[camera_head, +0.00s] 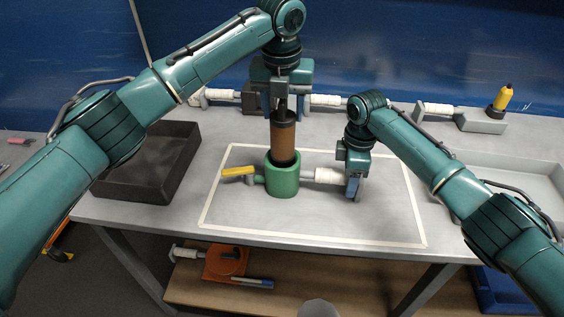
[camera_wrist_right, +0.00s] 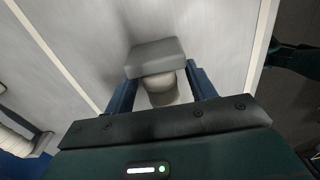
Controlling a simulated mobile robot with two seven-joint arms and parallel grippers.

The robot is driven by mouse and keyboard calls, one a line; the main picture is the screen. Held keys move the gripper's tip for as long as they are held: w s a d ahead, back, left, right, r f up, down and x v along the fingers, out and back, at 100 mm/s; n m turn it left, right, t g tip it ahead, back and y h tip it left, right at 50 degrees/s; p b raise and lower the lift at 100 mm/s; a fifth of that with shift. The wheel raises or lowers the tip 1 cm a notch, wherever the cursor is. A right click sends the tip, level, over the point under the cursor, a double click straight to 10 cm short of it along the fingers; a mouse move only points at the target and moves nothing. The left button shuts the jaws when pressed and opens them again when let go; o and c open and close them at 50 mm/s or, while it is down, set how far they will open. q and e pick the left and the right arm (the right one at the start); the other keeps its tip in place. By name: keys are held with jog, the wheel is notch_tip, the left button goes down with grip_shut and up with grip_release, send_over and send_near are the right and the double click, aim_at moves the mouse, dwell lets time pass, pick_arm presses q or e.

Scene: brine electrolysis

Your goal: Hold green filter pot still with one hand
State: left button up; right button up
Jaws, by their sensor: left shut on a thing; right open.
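The green filter pot (camera_head: 283,180) stands upright inside the taped rectangle, with a yellow handle (camera_head: 238,171) on its left and a white-sleeved pipe (camera_head: 329,176) on its right. My left gripper (camera_head: 283,103) is shut on the top of a brown cartridge with black ends (camera_head: 284,140). The cartridge is upright over the pot, its lower end at or inside the mouth. My right gripper (camera_head: 353,186) is open at the outer end of the white-sleeved pipe. In the right wrist view, a grey block (camera_wrist_right: 157,57) and a pale round part (camera_wrist_right: 158,84) show between its fingers.
A black tray (camera_head: 112,188) is at the left and a pale grey tray (camera_head: 535,170) at the right. White-sleeved fittings (camera_head: 438,109) and a yellow-and-black bottle (camera_head: 502,98) stand along the back. The taped area's front (camera_head: 310,225) is clear. A lower shelf holds an orange item (camera_head: 225,262).

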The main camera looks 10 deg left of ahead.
notch_tip(320, 180, up, 10)
dwell(0.3)
dwell(0.3)
